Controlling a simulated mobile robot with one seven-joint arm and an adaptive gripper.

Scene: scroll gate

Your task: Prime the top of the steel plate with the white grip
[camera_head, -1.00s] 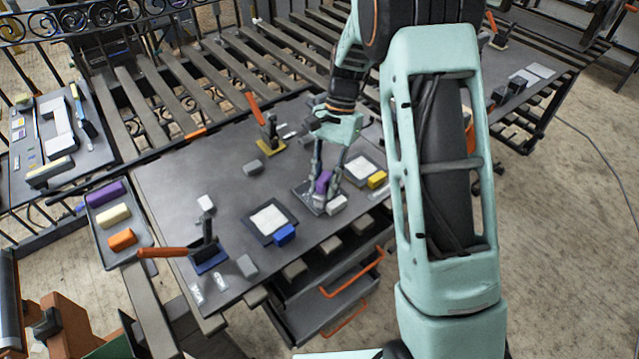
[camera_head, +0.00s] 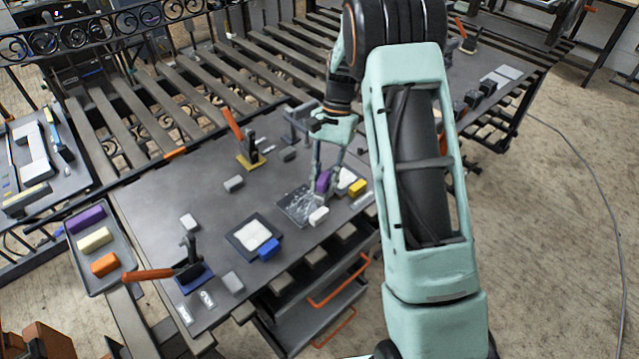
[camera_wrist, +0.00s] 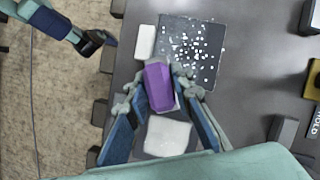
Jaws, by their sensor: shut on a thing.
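The steel plate (camera_head: 293,207) lies on the dark table, with the white grip (camera_head: 319,216) at its near right edge. In the wrist view the plate (camera_wrist: 190,50) carries many scattered white specks over its top, and the white grip (camera_wrist: 145,42) sits at its left edge. My gripper (camera_head: 329,185) is shut on a purple block (camera_wrist: 158,85), which shows between both fingers. The block is at the plate's edge, overlapping its near corner in the wrist view. I cannot tell whether it touches the plate.
A plate with a white pad and yellow grip (camera_head: 357,187) is close right; another has a blue grip (camera_head: 268,249). Orange-handled clamps (camera_head: 148,274) (camera_head: 235,126) stand on the table. A tray (camera_head: 122,272) holds purple, cream and orange blocks.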

